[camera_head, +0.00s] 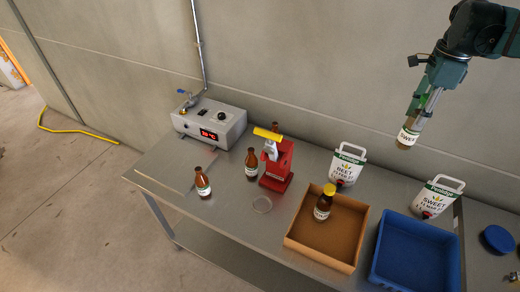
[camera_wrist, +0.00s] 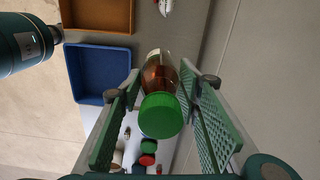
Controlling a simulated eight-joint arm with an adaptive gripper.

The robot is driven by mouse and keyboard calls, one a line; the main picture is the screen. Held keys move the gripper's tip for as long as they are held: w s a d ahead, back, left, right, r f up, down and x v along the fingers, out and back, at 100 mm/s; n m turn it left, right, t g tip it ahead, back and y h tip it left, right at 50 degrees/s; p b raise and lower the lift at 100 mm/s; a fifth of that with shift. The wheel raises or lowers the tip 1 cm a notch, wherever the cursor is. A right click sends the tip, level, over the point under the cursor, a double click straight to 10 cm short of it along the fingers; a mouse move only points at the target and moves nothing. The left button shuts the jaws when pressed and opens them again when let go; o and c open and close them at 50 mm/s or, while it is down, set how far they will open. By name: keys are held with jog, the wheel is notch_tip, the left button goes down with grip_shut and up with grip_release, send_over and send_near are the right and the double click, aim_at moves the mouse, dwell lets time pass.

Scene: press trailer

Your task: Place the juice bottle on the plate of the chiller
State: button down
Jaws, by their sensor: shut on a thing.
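My gripper (camera_head: 428,103) is raised high at the right of the head view, above the right part of the table. It is shut on a brown juice bottle (camera_head: 406,138), whose white label partly reads "SWEE". In the wrist view the same bottle (camera_wrist: 159,72) lies between the green finger pads, its green cap towards the camera. The chiller (camera_head: 210,123) is a grey box with a red display at the table's left back. Its flat metal plate (camera_head: 160,166) lies in front of it and looks empty.
A brown bottle (camera_head: 203,184) stands just right of the plate; another (camera_head: 252,164) stands beside the red press (camera_head: 277,167). An orange-brown tray (camera_head: 303,254) holds a yellow-capped bottle (camera_head: 323,205). A blue crate (camera_head: 400,268) looks empty. Two white jugs (camera_head: 347,165) (camera_head: 437,197) stand behind.

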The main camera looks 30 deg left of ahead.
jog(key=s+a+n, duration=0.2)
jog(key=a+n, duration=0.2)
jog(key=a, duration=1.7)
jog(key=s+a+n, duration=0.2)
jog(key=a+n, duration=0.3)
jog(key=a, duration=1.6)
jog(key=s+a+n, duration=0.4)
jog(key=s+a, duration=1)
jog(key=a, duration=0.4)
jog(key=s+a+n, duration=0.4)
jog(key=s+a, duration=1)
jog(key=a, duration=0.4)
notch_tip(320, 180, down, 18)
jog(key=shift+f, duration=0.1)
notch_tip(320, 180, down, 6)
jog(key=shift+p, duration=0.35)
jog(key=shift+f, duration=0.1)
